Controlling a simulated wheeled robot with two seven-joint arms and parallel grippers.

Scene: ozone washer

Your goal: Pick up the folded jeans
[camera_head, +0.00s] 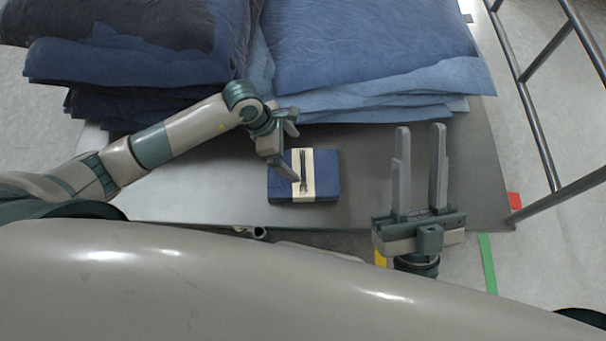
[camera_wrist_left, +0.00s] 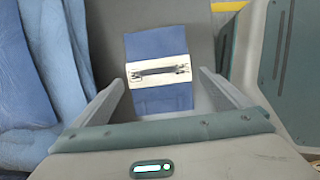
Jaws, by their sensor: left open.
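The folded jeans (camera_head: 327,176) are a small, flat dark-blue bundle with a cream band around the middle. They lie on the grey table (camera_head: 400,185) near its front edge, and in the left wrist view (camera_wrist_left: 158,45) they show between the fingers. My left gripper (camera_head: 292,152) is open and empty, with its fingers over the bundle's left part in the head view; the gap in height cannot be told. It also shows in the left wrist view (camera_wrist_left: 163,82). My right gripper (camera_head: 420,135) is open and empty, to the right of the bundle, fingers pointing away from me.
Large stacks of dark (camera_head: 130,65) and lighter blue folded cloth (camera_head: 370,45) fill the back of the table, just behind the bundle. A metal rail frame (camera_head: 530,110) stands at the right. The table around the bundle's right side is bare.

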